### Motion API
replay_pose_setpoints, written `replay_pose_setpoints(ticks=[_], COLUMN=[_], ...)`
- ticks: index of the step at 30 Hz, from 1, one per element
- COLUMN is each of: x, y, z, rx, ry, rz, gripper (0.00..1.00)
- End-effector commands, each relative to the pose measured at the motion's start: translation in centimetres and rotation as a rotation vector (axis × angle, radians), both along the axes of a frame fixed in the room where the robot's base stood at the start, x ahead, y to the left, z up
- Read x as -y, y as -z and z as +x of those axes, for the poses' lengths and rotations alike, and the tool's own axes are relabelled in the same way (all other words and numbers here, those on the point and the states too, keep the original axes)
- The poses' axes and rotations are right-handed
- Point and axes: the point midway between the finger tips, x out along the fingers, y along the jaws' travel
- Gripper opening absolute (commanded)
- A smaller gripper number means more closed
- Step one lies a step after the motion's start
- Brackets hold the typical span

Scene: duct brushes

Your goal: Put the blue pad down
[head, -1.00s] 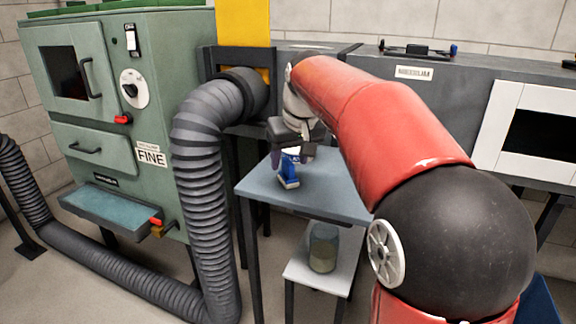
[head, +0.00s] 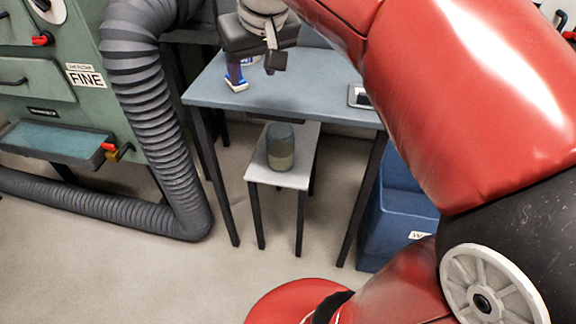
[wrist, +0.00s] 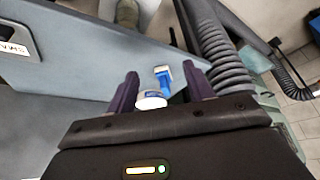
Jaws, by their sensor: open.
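The blue pad (head: 236,80), with white parts, appears to stand on the blue-grey table (head: 300,92) near its left edge. It also shows in the wrist view (wrist: 163,80), between the two dark purple fingers with a gap on each side. My gripper (head: 252,68) is open just above and around the pad's upper part. In the wrist view my gripper (wrist: 160,76) points at the table. The head view partly hides the pad behind a finger, so contact with the fingers cannot be told.
A lidded jar (head: 281,147) stands on a low white stool (head: 290,180) beneath the table. A ribbed grey hose (head: 150,80) runs left of the table beside the green cabinet marked FINE. A small framed item (head: 360,96) lies at the table's right. A blue bin (head: 400,215) stands below.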

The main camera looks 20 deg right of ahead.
Motion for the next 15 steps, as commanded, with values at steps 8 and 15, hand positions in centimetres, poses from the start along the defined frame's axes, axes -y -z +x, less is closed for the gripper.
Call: replay_pose_setpoints(ticks=[8,15], x=[-0.4,-0.4], y=[9.7,14.2], z=[-12.1,-15.8], rx=[0.05,0.066], ry=[0.068,0.093], rz=[0.0,-0.001], gripper=[0.52,0.52])
